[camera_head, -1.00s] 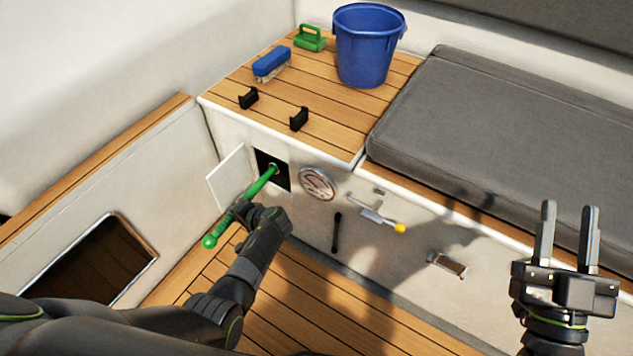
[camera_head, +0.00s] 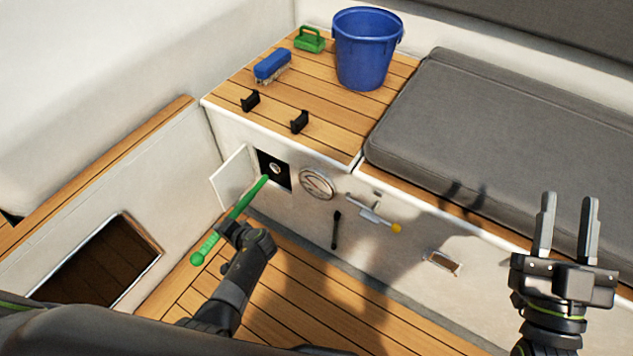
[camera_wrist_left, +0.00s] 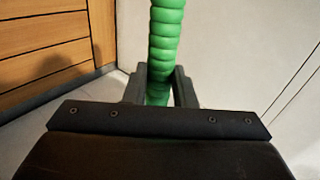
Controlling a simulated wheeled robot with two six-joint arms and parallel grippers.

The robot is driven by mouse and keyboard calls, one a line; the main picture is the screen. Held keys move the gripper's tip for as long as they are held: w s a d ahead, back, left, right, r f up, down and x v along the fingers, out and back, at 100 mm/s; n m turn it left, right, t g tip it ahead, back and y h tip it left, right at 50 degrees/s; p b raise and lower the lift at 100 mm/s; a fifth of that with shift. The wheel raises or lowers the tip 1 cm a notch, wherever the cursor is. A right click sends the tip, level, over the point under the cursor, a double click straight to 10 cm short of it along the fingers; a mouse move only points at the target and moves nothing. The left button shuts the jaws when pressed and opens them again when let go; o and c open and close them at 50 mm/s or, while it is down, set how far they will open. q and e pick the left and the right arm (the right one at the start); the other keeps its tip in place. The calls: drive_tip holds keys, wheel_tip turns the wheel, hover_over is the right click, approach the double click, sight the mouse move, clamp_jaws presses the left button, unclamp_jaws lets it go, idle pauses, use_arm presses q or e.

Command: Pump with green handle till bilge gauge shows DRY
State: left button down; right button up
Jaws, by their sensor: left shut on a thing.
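The green handle (camera_head: 243,203) is a long rod with a ribbed grip at its lower left end. My left gripper (camera_head: 230,230) is shut around it near the grip; the left wrist view shows the ribbed green part (camera_wrist_left: 165,35) between the fingers. The handle's upper end lies just below and left of the round pump socket (camera_head: 276,168), which shows uncovered in its dark square opening. The end looks apart from the socket. The round bilge gauge (camera_head: 317,184) is right of the opening; its reading is too small to make out. My right gripper (camera_head: 566,225) is open and empty.
A white hatch door (camera_head: 233,178) stands open left of the socket. A yellow-tipped lever (camera_head: 377,213) and a black lever (camera_head: 336,230) are right. A blue bucket (camera_head: 366,50), blue brush (camera_head: 272,66), green-handled item (camera_head: 309,39) and two black brackets (camera_head: 299,122) sit on the bench.

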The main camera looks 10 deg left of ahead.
sight(212, 243)
use_arm(q)
drive_tip(key=shift+s+a+p, duration=0.25)
drive_tip(key=shift+s+a, duration=0.05)
drive_tip(key=shift+s, duration=0.35)
drive_tip(key=shift+s+a+p, duration=0.25)
drive_tip(key=shift+s+p, duration=0.05)
drive_tip(key=shift+s, duration=0.35)
drive_tip(key=shift+s+a+p, duration=0.25)
drive_tip(key=shift+s+a, duration=0.05)
drive_tip(key=shift+s, duration=0.35)
